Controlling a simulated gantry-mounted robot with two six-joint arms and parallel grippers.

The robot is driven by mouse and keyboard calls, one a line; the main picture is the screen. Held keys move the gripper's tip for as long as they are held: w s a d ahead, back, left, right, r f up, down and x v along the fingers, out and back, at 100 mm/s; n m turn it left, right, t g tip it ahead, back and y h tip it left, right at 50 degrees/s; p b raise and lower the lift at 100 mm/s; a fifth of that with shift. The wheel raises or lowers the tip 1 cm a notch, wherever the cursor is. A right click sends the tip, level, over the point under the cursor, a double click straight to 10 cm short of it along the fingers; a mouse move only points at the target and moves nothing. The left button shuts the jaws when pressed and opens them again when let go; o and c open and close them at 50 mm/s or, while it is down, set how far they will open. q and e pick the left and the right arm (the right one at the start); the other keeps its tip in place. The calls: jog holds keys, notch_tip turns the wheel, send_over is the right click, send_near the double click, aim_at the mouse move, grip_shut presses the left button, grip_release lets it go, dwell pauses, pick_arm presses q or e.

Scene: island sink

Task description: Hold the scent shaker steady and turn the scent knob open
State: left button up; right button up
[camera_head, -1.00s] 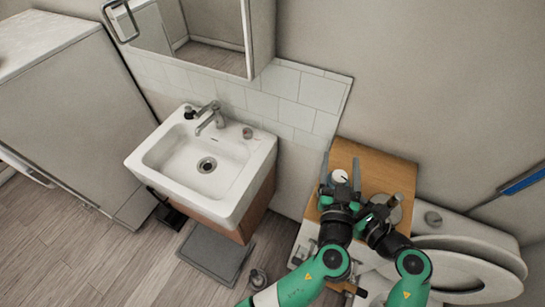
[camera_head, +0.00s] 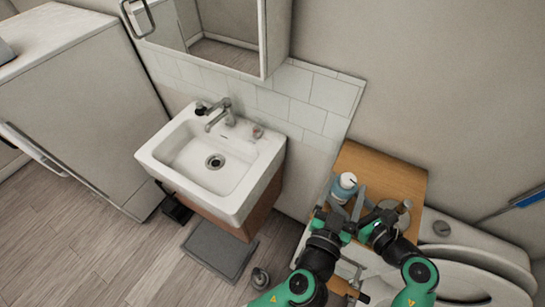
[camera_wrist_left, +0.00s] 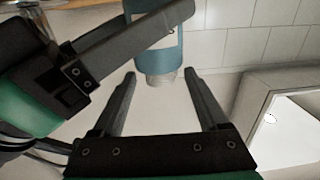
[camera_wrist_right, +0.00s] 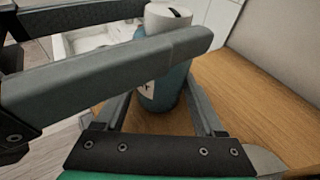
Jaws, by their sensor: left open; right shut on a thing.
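The scent shaker, a blue bottle with a white cap-like knob, stands on the wooden top in the head view (camera_head: 337,191). Its white knob (camera_head: 348,181) faces up. My right gripper (camera_wrist_right: 158,108) is shut on the blue body, one finger on each side, below the knob. A dark mark shows on the knob in the right wrist view (camera_wrist_right: 168,11). My left gripper (camera_wrist_left: 160,85) is open and empty. It is close in front of the bottle, and its fingers are apart from the knob. In the right wrist view, a left finger crosses in front of the bottle and hides part of it.
The wooden top (camera_head: 385,175) has bare room behind the bottle. A greyish metal object (camera_head: 404,207) is beside my right gripper. The toilet (camera_head: 470,285) is at the right, the white sink (camera_head: 255,170) at the left. The two grippers are very close together.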

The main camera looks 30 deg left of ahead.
aim_at(350, 174)
pick_arm(q)
jog(key=w, duration=0.5)
jog(key=shift+w+a+f, duration=0.1)
jog(key=shift+w+a, duration=0.05)
jog(key=shift+w, duration=0.1)
jog(key=shift+m+h, duration=0.5)
jog(key=shift+h, duration=0.3)
jog(key=s, duration=1.3)
jog(key=w+a+r+t+y, duration=0.15)
jog(key=a+y, duration=0.25)
jog(key=a, duration=0.8)
notch_tip(350, 174, up, 8)
jog(key=s+a+m+t+h, duration=0.1)
jog(key=m+t, duration=0.3)
jog(key=m, duration=0.6)
jog(key=shift+a+r, duration=0.25)
jog(key=shift+a, duration=0.65)
